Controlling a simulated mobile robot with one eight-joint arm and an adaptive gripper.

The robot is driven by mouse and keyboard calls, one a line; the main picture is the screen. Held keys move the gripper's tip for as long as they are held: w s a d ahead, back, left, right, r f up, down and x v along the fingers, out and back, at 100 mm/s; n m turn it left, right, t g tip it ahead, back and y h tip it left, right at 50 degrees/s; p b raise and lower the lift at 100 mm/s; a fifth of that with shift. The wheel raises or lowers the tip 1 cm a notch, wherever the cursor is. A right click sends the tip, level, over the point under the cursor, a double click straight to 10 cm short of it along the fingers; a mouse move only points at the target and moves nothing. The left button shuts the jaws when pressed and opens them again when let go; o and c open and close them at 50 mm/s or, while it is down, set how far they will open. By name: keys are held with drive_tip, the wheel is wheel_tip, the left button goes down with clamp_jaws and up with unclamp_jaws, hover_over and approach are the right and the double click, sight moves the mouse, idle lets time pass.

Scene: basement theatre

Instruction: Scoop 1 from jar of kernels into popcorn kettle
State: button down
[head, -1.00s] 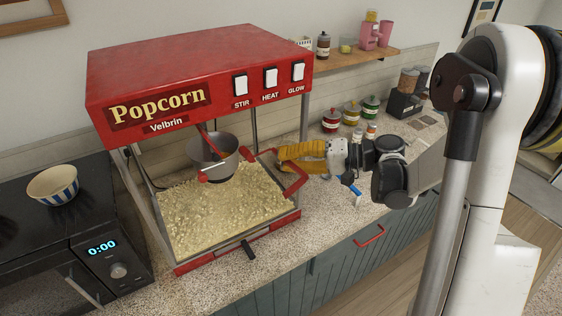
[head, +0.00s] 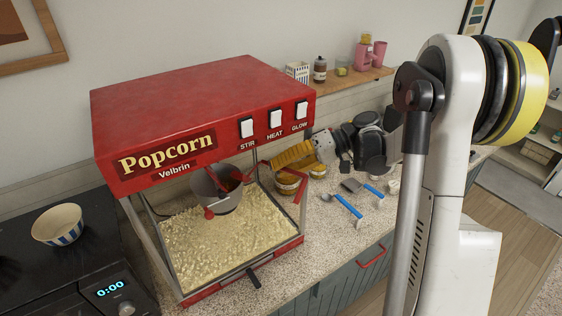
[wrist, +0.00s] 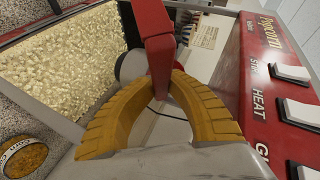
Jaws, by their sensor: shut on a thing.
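The popcorn kettle (head: 226,200) is a grey metal pot with red handle parts, hanging inside the red popcorn machine (head: 200,105) above a bed of popcorn (head: 200,240). My gripper (wrist: 160,92) has yellow fingers closed around a red bar (wrist: 157,50); it looks like part of the machine, but which part I cannot tell. In the head view my gripper (head: 290,154) is at the machine's right side. A jar of kernels (head: 288,184) stands on the counter right of the machine; it also shows in the wrist view (wrist: 24,157). A blue-handled scoop (head: 345,205) lies on the counter.
Another blue-handled tool (head: 362,187) lies beside the scoop. A striped bowl (head: 58,224) rests on the black stovetop at left. A wooden shelf (head: 350,83) with small items is on the back wall. The counter front (head: 340,235) is clear.

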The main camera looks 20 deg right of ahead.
drive_tip(key=shift+w+a+r+n+h+p, duration=0.15)
drive_tip(key=shift+r+n+p, duration=0.1)
drive_tip(key=shift+r+p, duration=0.25)
drive_tip(key=shift+w+a+r+n+h+p, duration=0.15)
drive_tip(key=shift+r+n+p, duration=0.15)
drive_tip(key=shift+r, duration=0.25)
drive_tip(key=s+a+n+t+h+p, duration=0.4)
drive_tip(key=a+n+t+h+p, duration=0.15)
drive_tip(key=h, duration=0.25)
drive_tip(key=shift+m+g, duration=0.5)
drive_tip(key=shift+g, duration=0.05)
drive_tip(key=s+d, duration=0.2)
drive_tip(key=s, duration=0.1)
drive_tip(key=s+d, duration=0.6)
drive_tip(key=s, duration=0.1)
drive_tip(key=shift+d+f, duration=0.1)
drive_tip(key=shift+f, duration=0.3)
drive_tip(key=shift+s+d, duration=0.7)
drive_tip(key=shift+s, duration=0.25)
